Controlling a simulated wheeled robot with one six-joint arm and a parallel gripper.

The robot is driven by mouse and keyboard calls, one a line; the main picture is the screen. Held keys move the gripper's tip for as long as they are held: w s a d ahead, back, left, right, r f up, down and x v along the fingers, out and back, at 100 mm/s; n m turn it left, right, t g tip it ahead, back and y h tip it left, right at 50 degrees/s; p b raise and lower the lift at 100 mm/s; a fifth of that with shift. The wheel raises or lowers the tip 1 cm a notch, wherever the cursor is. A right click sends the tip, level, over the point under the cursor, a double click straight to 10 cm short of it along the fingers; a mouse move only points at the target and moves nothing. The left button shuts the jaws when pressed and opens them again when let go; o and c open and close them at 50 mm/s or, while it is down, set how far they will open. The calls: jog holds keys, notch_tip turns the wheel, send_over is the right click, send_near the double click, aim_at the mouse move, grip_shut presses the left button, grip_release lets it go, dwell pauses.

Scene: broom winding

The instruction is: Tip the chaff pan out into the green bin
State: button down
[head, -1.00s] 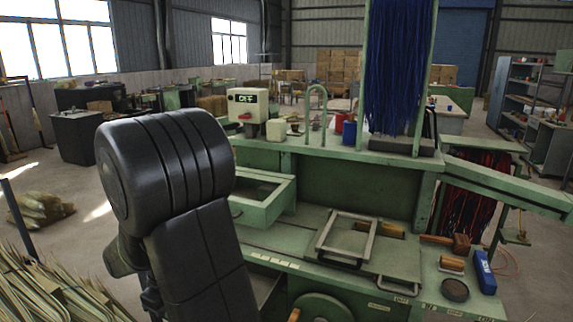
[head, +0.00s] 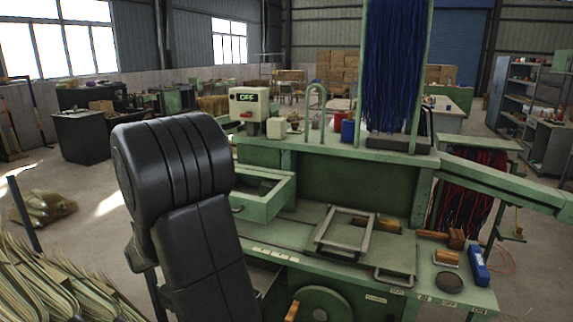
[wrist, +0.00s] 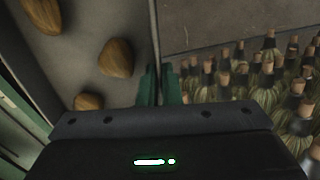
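My gripper (wrist: 160,88) shows in the wrist view as two dark green fingers close together. A thin upright edge runs between them; I cannot tell whether they are pressed on it. Left of that edge is a grey panel or tray floor (wrist: 85,50) with several brown lumps (wrist: 117,58) on it. I cannot tell whether this is the chaff pan. No green bin can be picked out for sure in either view. In the head view my black arm link hides part of the bench's left side, and the gripper is out of sight.
A green bench (head: 300,262) carries an open green drawer box (head: 262,200), a metal frame (head: 343,232), a wooden mallet (head: 455,238) and a blue tool (head: 479,265). Several bound bundles (wrist: 225,75) stand at the right in the wrist view.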

jog(key=w+d+f+m, duration=0.4)
jog(key=d+f, duration=0.1)
jog(key=d, duration=0.3)
jog(key=w+d+f+m, duration=0.4)
jog(key=d+f, duration=0.1)
jog(key=d, duration=0.3)
jog(key=w+d+f+m, duration=0.4)
jog(key=d+f, duration=0.1)
jog(key=d, duration=0.3)
notch_tip(320, 180, down, 12)
jog(key=b, duration=1.3)
jog(key=shift+s, duration=0.25)
